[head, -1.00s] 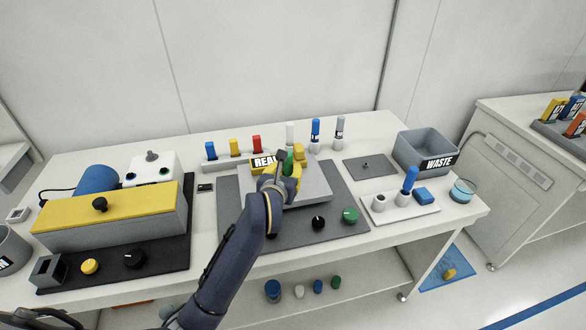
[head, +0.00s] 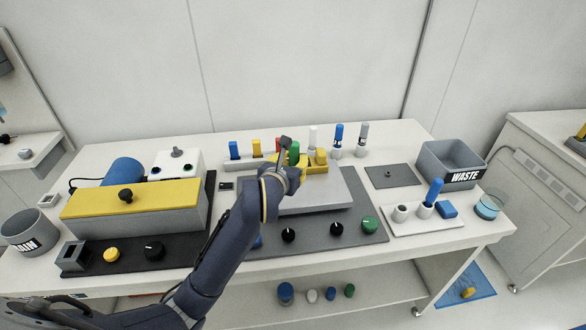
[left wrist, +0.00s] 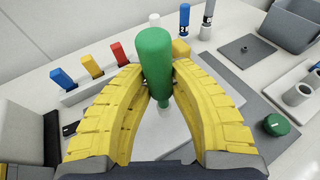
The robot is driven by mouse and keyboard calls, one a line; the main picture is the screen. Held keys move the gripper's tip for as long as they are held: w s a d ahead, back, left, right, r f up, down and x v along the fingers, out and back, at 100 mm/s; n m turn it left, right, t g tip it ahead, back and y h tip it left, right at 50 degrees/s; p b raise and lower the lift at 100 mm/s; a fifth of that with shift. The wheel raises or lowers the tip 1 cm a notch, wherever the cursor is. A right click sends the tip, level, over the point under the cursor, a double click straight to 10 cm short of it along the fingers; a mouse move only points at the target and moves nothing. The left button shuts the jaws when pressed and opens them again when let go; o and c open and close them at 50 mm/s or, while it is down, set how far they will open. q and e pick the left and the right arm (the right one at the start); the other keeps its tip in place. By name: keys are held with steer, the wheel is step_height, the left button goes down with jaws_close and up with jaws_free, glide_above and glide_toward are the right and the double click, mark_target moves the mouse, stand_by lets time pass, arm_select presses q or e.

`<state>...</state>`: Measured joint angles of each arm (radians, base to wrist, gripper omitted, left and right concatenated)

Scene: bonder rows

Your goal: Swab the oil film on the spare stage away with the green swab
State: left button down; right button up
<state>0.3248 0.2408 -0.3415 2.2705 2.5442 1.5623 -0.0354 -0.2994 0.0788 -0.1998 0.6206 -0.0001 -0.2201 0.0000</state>
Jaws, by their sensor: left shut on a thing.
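My left gripper (head: 292,165) is shut on the green swab (left wrist: 155,62); a bit of the swab (head: 294,152) also shows in the head view. In the left wrist view the swab stands roughly upright between the yellow fingers, its lower end over a pale grey surface. In the head view the gripper is over the back left of a grey stage block (head: 325,193) on a dark mat. I cannot tell whether the swab touches the block. No oil film can be made out, and no label reads as spare stage. My right gripper is out of view.
A yellow-topped unit (head: 150,200) stands left. Coloured sticks stand in a rack (head: 240,163) behind. To the right are a flat grey plate (head: 391,176), a white holder (head: 420,223) with a blue swab (head: 434,189), a WASTE bin (head: 452,177) and a glass dish (head: 489,205).

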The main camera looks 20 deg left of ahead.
arm_select(q)
steer(key=shift+r, duration=1.4)
